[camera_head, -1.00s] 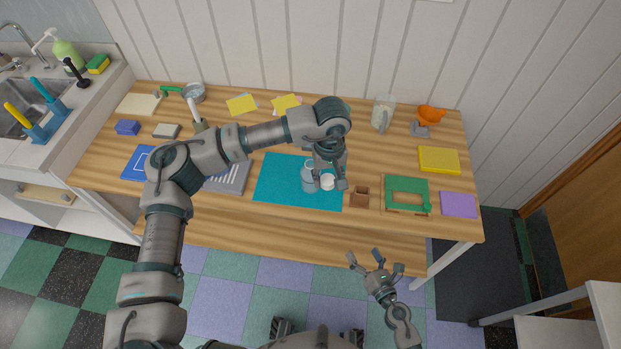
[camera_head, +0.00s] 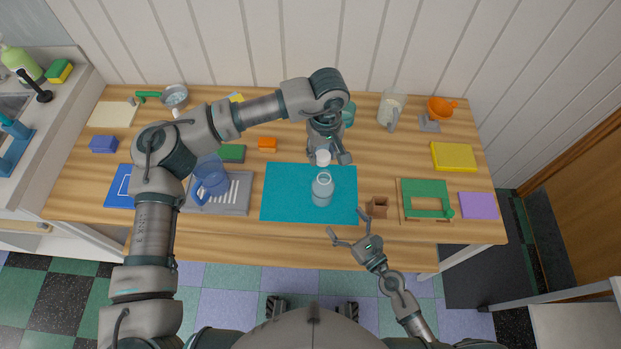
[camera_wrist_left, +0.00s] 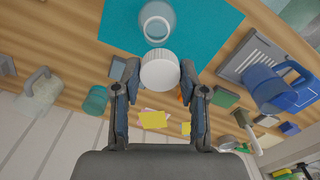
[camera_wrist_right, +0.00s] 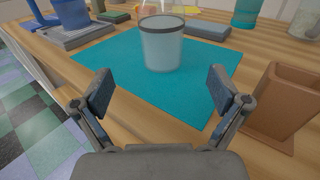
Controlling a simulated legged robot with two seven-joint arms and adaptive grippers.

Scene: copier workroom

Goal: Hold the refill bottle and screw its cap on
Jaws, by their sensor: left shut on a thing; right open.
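The clear refill bottle (camera_head: 322,188) stands upright and open on the teal mat (camera_head: 285,205). It also shows in the left wrist view (camera_wrist_left: 156,22) and the right wrist view (camera_wrist_right: 161,48). My left gripper (camera_head: 326,160) is shut on the white ribbed cap (camera_wrist_left: 161,70), held beyond the bottle and apart from its mouth. The cap also shows in the head view (camera_head: 323,157). My right gripper (camera_wrist_right: 160,92) is open and empty at the table's front edge, on the near side of the bottle, pointing toward it.
A brown box (camera_head: 377,207) stands just right of the mat, close to my right gripper. A green frame (camera_head: 426,190) lies farther right. The mat around the bottle is clear.

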